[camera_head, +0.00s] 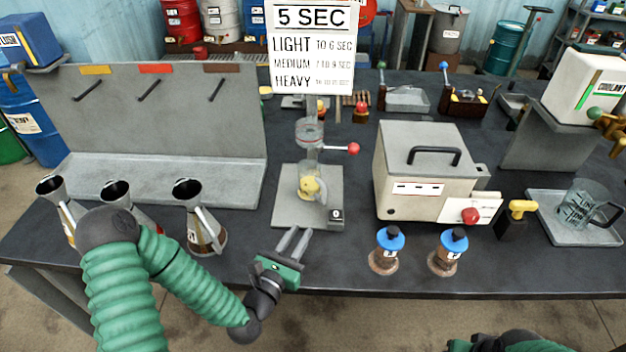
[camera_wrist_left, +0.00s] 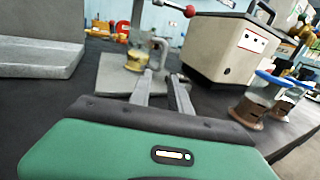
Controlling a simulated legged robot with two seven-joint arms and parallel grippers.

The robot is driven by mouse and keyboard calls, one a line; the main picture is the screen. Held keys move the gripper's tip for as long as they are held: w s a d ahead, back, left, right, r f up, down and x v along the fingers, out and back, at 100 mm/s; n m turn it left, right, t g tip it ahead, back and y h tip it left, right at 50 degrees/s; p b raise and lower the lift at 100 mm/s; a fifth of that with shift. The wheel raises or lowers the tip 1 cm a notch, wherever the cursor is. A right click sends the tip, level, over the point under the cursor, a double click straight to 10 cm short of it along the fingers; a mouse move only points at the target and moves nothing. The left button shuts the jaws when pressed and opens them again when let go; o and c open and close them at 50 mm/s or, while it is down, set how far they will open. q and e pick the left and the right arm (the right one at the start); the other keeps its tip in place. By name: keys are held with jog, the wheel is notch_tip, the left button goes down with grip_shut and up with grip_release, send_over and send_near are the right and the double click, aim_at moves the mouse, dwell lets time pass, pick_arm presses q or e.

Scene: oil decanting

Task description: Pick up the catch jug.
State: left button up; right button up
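A small clear jug (camera_head: 312,188) with a yellowish lower part stands on the grey base of the test stand, under a clear cup; it looks like the catch jug. In the left wrist view this jug (camera_wrist_left: 137,58) shows ahead, with its handle at right. My left gripper (camera_head: 294,241) is in front of the stand near the table's front edge. Its fingers are apart with nothing between them, short of the jug; they also show in the left wrist view (camera_wrist_left: 162,85). My right gripper is out of view; only a bit of green arm shows at the bottom.
A red-knobbed lever (camera_head: 352,149) sticks out right of the stand. A beige box (camera_head: 425,170) and two blue-capped bottles (camera_head: 388,250) (camera_head: 448,250) stand to the right. Metal pouring cans (camera_head: 200,225) stand at left. Another clear jug (camera_head: 582,208) sits on the far-right tray.

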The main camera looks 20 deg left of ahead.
aim_at(323, 198)
pick_arm(q)
jog(key=shift+w+d+r+p, duration=0.15)
jog(key=shift+w+p, duration=0.4)
jog(key=shift+w, duration=0.6)
jog(key=w, duration=0.4)
jog(key=w+d, duration=0.1)
jog(key=w, duration=0.2)
jog(key=shift+f, duration=0.3)
jog(key=w, duration=0.3)
jog(key=w+p, duration=0.1)
jog(key=shift+w+d+r, duration=0.3)
jog(key=shift+w+r, duration=0.05)
jog(key=shift+r, duration=0.05)
jog(key=shift+w+f, duration=0.15)
jog(key=shift+w, duration=0.1)
jog(key=shift+s, duration=0.1)
grip_shut()
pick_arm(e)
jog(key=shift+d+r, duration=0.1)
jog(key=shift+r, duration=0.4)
